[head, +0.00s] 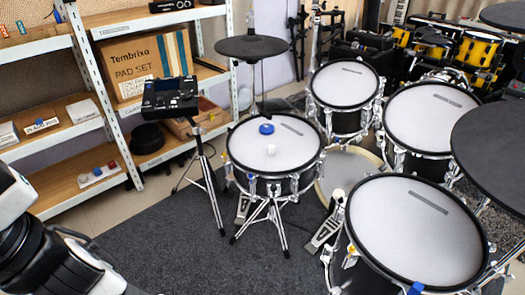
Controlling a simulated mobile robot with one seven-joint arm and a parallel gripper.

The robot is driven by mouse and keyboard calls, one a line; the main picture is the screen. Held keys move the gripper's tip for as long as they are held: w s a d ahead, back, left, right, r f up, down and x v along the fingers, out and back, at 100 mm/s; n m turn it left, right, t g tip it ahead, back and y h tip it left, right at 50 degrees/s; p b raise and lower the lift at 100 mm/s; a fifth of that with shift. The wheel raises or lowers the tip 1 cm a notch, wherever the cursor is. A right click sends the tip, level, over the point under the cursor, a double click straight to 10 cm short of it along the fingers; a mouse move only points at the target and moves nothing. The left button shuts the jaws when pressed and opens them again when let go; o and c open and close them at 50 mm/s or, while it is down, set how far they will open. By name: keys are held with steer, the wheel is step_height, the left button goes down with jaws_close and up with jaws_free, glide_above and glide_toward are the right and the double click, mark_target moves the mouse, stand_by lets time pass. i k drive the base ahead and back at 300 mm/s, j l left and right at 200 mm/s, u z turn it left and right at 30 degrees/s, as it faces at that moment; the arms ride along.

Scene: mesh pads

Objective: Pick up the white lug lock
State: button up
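A small white piece (271,150), which looks like the white lug lock, lies on the pale mesh head of the snare pad (245,150), a little in front of its centre. A round blue piece (266,129) lies on the same head just behind it, apart from it. Both are small, so their exact shape is hard to tell. White and black links of my arm show at the lower left, well apart from the snare pad. My gripper's fingers do not show.
A module on a stand (170,98) rises left of the snare pad. Other mesh drums (415,240) and a dark cymbal pad (252,48) crowd the right and back. Shelves (120,140) line the left. Dark carpet (165,250) is free in the left foreground.

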mark_target(271, 149)
steer(key=i+j, duration=0.2)
steer(key=j, duration=0.15)
steer(key=i+j+z, duration=0.15)
steer(key=i+j, duration=0.3)
steer(key=j, duration=0.3)
steer(key=i+j+z, duration=0.15)
steer(key=j, duration=0.2)
steer(key=i+j, duration=0.2)
steer(key=j, duration=0.2)
steer(key=z, duration=0.05)
